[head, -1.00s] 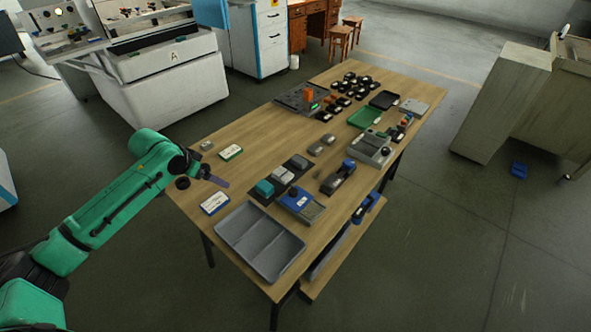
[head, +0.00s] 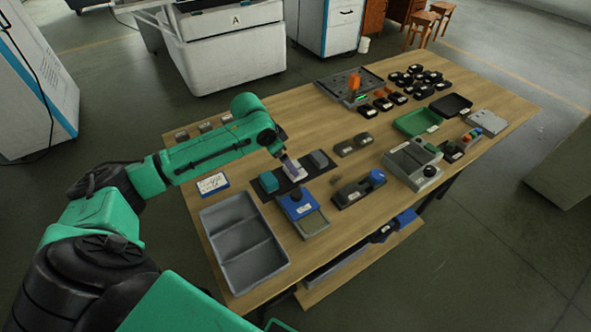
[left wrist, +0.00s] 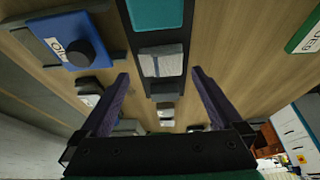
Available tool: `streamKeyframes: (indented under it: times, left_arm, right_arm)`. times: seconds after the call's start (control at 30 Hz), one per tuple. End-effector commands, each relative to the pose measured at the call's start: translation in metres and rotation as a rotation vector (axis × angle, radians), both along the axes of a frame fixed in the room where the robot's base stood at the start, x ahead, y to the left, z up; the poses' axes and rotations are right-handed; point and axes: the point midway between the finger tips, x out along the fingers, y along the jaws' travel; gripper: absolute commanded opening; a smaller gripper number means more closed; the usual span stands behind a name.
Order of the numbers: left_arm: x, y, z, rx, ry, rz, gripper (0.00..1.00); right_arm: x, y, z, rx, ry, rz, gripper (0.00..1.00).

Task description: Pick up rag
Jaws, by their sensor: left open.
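A dark strip mat (head: 284,186) on the wooden table bears a teal block (head: 268,182), a pale grey folded rag-like piece (head: 299,176) and a darker grey block (head: 318,160). In the left wrist view the pale grey piece (left wrist: 162,62) shows light bands and lies just ahead of the fingertips, with the teal block (left wrist: 156,14) beyond it. My left gripper (left wrist: 160,74) is open and empty, its fingers spread wider than the piece. In the head view my left gripper (head: 289,163) is over the mat's middle and partly covers the pale piece. My right gripper is not in view.
A blue box with a black knob (head: 297,200) stands close to the mat. A grey divided tray (head: 243,240) lies at the near left end. A blue-edged label card (head: 213,184) lies left of the mat. Grey blocks (head: 353,144) lie beyond the mat.

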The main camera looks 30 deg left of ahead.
Motion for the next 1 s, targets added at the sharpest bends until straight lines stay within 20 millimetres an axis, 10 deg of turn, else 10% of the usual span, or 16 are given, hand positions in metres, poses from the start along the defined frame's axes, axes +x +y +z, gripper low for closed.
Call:
streamKeyframes:
  times: [0.53,0.73,1.0]
  left_arm:
    - [0.024,-0.011,-0.051,0.001,-0.003,-0.001,1.0]
    - [0.024,-0.011,-0.051,0.002,-0.002,-0.001,0.33]
    - [0.024,-0.011,-0.049,0.001,-0.003,-0.001,0.33]
  right_arm:
    - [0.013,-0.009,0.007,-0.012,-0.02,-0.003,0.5]
    - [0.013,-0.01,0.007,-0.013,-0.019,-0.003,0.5]
    - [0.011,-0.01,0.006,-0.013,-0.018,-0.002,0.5]
